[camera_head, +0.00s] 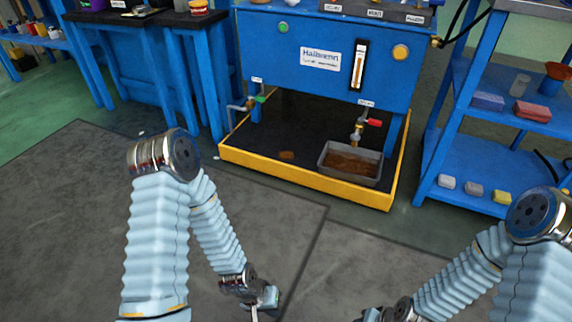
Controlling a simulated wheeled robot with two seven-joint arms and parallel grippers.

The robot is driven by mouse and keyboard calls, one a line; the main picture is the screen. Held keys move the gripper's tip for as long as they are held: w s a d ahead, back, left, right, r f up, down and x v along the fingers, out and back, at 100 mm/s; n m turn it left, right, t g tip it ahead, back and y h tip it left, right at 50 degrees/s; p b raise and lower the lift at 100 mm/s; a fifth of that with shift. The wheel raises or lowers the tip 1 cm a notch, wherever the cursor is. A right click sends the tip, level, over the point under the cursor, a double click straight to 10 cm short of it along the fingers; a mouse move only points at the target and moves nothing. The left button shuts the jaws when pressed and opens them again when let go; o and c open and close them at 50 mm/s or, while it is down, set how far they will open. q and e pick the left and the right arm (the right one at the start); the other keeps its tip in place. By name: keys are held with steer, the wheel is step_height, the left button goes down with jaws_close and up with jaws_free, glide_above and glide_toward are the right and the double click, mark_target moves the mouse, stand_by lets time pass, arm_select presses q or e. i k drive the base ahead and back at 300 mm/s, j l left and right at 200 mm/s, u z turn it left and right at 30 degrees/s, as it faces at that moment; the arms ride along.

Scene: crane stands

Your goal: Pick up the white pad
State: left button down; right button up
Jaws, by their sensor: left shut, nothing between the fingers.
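A small whitish pad (446,182) lies on the lower shelf of the blue rack at the right, leftmost in a row with a grey pad (473,189) and a yellow pad (501,196). My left gripper (264,303) is low in the middle of the view, over the grey floor mat, shut and empty, far from the pads. My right gripper (372,315) is at the bottom edge, mostly cut off, so its fingers do not show. Neither gripper touches a pad.
The blue rack (437,150) also holds bricks and cups on its upper shelf. A blue machine (300,55) stands over a yellow-edged black tray (300,178) with a grey basin (326,165). Dark-topped benches (150,18) stand at back left. The grey mat (60,220) is clear.

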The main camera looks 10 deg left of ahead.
mark_target(445, 181)
steer(key=i, duration=0.85)
steer(key=i+z, duration=0.15)
steer(key=i, duration=0.65)
steer(key=j, duration=0.1)
